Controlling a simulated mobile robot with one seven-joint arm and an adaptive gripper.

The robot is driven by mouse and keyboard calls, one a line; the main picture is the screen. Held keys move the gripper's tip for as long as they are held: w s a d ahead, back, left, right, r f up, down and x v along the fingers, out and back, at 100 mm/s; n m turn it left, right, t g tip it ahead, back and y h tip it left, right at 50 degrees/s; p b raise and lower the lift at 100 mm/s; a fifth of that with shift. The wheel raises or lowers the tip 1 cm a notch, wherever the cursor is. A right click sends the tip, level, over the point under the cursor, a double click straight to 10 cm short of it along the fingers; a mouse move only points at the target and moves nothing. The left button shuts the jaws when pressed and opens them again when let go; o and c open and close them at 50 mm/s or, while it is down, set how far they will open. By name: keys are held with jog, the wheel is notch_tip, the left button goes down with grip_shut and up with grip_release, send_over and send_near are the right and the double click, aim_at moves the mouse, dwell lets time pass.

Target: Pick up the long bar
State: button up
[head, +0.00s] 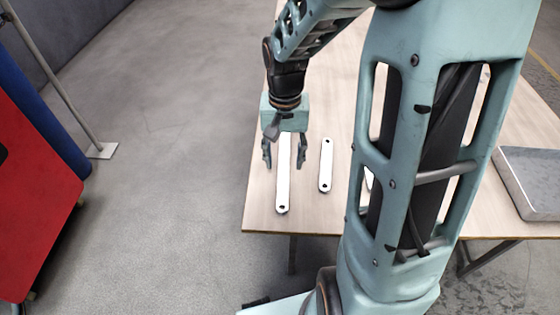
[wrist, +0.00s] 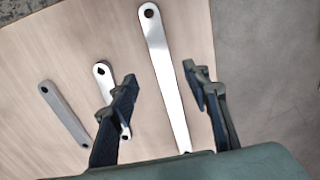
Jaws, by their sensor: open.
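The long bar (head: 283,180) is a flat pale metal strip with a hole near its end. It lies on the table near the left edge in the head view, and its far part is hidden behind my gripper. In the wrist view the long bar (wrist: 166,72) runs between the fingers, with its lower end hidden by the gripper body. My gripper (head: 285,163) is open above the bar, one finger on each side; it also shows in the wrist view (wrist: 160,82). Whether the fingers touch the bar cannot be told.
A shorter bar (head: 326,165) lies right of the long bar; the wrist view shows it partly behind a finger. Another bar (wrist: 65,115) lies beyond it. A metal tray (head: 530,180) stands at the right on the wooden table (head: 262,215).

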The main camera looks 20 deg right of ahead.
aim_at(283, 183)
notch_tip(283, 183, down, 4)
jog(key=shift+r+b, duration=0.2)
jog(key=shift+b, duration=0.1)
notch_tip(283, 183, down, 5)
jog(key=shift+a+f+b, duration=0.1)
jog(key=shift+f+b, duration=0.1)
jog(key=shift+b, duration=0.6)
jog(key=shift+c, duration=0.4)
grip_shut()
jog(key=shift+r, duration=0.1)
